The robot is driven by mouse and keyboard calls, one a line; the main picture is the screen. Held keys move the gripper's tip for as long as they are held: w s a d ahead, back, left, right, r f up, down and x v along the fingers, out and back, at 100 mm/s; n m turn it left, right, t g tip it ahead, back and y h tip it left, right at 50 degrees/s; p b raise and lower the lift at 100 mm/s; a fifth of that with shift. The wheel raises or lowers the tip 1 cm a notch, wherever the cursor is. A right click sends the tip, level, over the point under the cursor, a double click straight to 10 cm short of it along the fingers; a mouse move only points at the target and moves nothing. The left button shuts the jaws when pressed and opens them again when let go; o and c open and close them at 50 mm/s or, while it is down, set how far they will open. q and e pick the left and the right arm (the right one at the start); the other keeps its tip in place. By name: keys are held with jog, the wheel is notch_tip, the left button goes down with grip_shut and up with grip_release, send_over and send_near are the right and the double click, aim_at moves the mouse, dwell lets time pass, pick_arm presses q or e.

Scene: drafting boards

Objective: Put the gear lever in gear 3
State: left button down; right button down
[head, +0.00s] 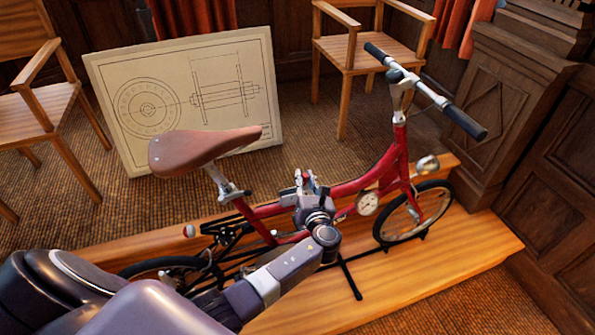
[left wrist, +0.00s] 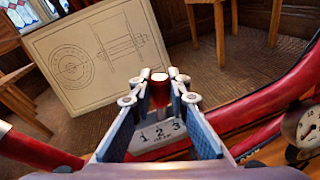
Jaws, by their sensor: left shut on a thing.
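A red bicycle (head: 350,187) stands on a wooden plinth, with a small gear plate (left wrist: 158,136) marked 1, 2, 3 on its frame. The gear lever (left wrist: 160,92), with a red knob and a pale top, stands behind the plate in the left wrist view. My left gripper (head: 307,182) is at the bike's frame tube. In the left wrist view my left gripper (left wrist: 160,84) is shut on the lever's knob, one finger on each side. The knob appears roughly above the 2, but the lever's foot is hidden, so its gear is unclear. My right gripper is out of view.
A brown saddle (head: 200,149) and the handlebar (head: 425,88) rise on either side of my left gripper. A round dial (head: 367,203) sits on the frame. A drawing board (head: 190,95) and wooden chairs stand behind. The plinth's front (head: 450,262) is mostly clear.

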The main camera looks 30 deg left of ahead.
pick_arm(q)
jog(key=shift+w+d+f+m+g+p, duration=0.2)
jog(key=shift+w+d+m+p, duration=0.15)
jog(key=shift+m, duration=0.2)
jog(key=shift+w+d+f+m+g+p, duration=0.15)
jog(key=shift+w+d+m+p, duration=0.15)
jog(key=shift+w+m, duration=0.2)
jog(key=c, duration=1.8)
grip_release()
jog(key=shift+c, duration=0.2)
jog(key=shift+s+d, duration=0.15)
jog(key=shift+s, duration=0.05)
jog(key=v, duration=1.1)
jog(key=shift+s+d, duration=0.25)
